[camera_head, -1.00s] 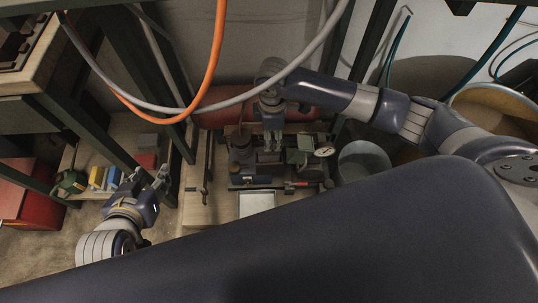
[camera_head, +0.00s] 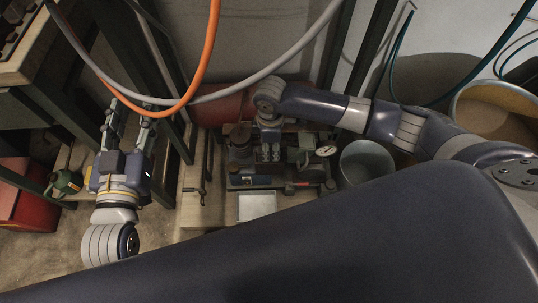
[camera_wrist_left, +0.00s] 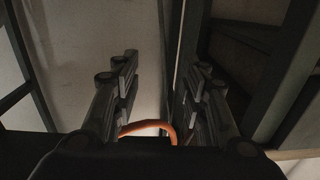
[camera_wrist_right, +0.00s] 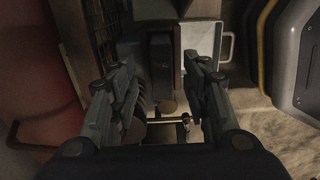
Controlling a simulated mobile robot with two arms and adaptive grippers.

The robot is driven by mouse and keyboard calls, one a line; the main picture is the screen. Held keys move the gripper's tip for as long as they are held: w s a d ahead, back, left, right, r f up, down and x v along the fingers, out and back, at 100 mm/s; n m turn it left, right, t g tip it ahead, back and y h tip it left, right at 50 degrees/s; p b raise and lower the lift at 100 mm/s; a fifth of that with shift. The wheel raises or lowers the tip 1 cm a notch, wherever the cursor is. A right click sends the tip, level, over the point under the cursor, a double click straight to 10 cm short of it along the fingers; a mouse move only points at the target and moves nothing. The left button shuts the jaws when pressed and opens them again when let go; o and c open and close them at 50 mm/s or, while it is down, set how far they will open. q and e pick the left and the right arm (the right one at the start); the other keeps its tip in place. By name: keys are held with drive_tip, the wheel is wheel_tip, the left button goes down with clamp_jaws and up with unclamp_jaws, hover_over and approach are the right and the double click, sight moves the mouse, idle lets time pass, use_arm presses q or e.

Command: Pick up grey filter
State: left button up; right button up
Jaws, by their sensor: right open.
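No grey filter can be singled out with certainty now; the grey block seen earlier on the left shelf is hidden behind my left gripper. My left gripper (camera_head: 130,106) is open and empty, raised in front of that shelf; its parted fingers also show in the left wrist view (camera_wrist_left: 163,75). My right gripper (camera_head: 270,155) is over the small machine (camera_head: 250,181) on the bench. In the right wrist view its fingers (camera_wrist_right: 162,80) are apart, with a dark upright block (camera_wrist_right: 161,62) beyond and between them.
Orange and grey hoses (camera_head: 208,60) hang above my left gripper. Dark frame posts (camera_head: 115,60) stand behind it. A metal bucket (camera_head: 366,162) stands right of the machine. A white tray (camera_head: 257,206) lies in front. A green object (camera_head: 64,184) sits at left.

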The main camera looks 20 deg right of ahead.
use_arm(q)
wheel_tip(320, 180, up, 9)
drive_tip(key=s+t+h+b, duration=0.1)
drive_tip(key=t+h, duration=0.1)
drive_tip(key=t, duration=0.3)
drive_tip(key=shift+s+d+f, duration=0.15)
drive_tip(key=shift+s+d, duration=0.15)
drive_tip(key=shift+d, duration=0.1)
use_arm(e)
drive_tip(key=f, duration=0.3)
drive_tip(key=shift+a+f, duration=0.2)
drive_tip(key=shift+f, duration=0.05)
drive_tip(key=c, duration=1)
